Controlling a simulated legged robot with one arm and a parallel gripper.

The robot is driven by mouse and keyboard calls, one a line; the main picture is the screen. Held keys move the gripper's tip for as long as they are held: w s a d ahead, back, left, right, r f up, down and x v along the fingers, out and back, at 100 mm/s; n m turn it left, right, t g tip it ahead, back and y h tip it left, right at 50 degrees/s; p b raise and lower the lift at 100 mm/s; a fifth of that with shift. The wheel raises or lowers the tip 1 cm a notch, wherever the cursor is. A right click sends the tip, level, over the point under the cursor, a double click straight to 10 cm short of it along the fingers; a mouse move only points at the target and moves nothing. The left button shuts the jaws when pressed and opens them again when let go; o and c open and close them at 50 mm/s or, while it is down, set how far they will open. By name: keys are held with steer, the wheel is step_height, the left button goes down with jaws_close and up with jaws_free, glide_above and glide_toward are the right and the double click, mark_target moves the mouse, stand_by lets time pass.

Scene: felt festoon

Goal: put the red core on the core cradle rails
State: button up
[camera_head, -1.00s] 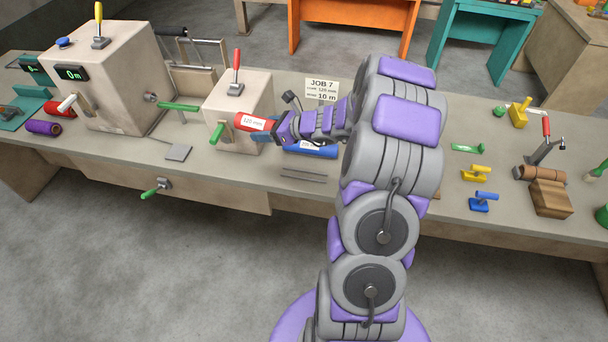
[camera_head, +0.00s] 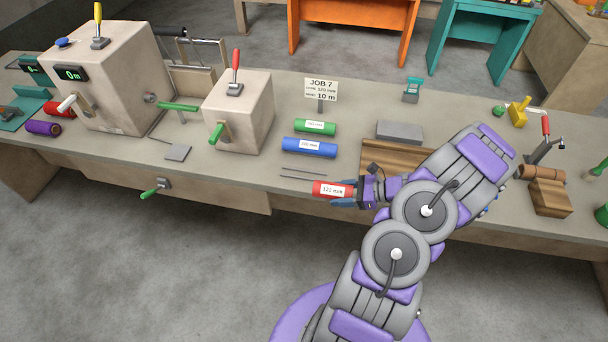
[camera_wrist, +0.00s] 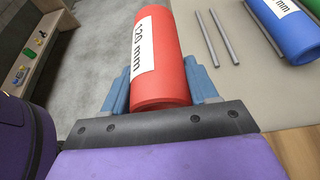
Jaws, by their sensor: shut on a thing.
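The red core (camera_head: 332,190) is a short cylinder with a white "120 mm" label. My gripper (camera_head: 345,195) is shut on one end of it, near the front edge of the bench. In the wrist view the red core (camera_wrist: 166,68) lies between the two blue-grey fingers, its far end pointing away from the gripper. The core cradle rails (camera_head: 303,174) are two thin parallel grey rods on the bench, just behind and left of the core. The rails (camera_wrist: 215,38) also show to the right of the core in the wrist view, apart from it.
A blue core (camera_head: 309,147) and a green core (camera_head: 315,127) lie behind the rails. A beige machine block (camera_head: 238,112) with a red lever and green crank stands at left. A JOB 7 sign (camera_head: 321,90) stands behind.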

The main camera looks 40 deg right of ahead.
steer(key=shift+w, duration=0.1)
steer(key=b, duration=0.3)
glide_above(309, 176)
steer(key=s, duration=0.1)
steer(key=shift+f, duration=0.7)
steer(key=f, duration=0.1)
steer(key=w+f, duration=0.1)
steer(key=shift+w+f, duration=0.15)
steer(key=shift+f, duration=0.45)
steer(key=shift+f, duration=0.3)
steer(key=o, duration=1.1)
steer(key=shift+b, duration=0.4)
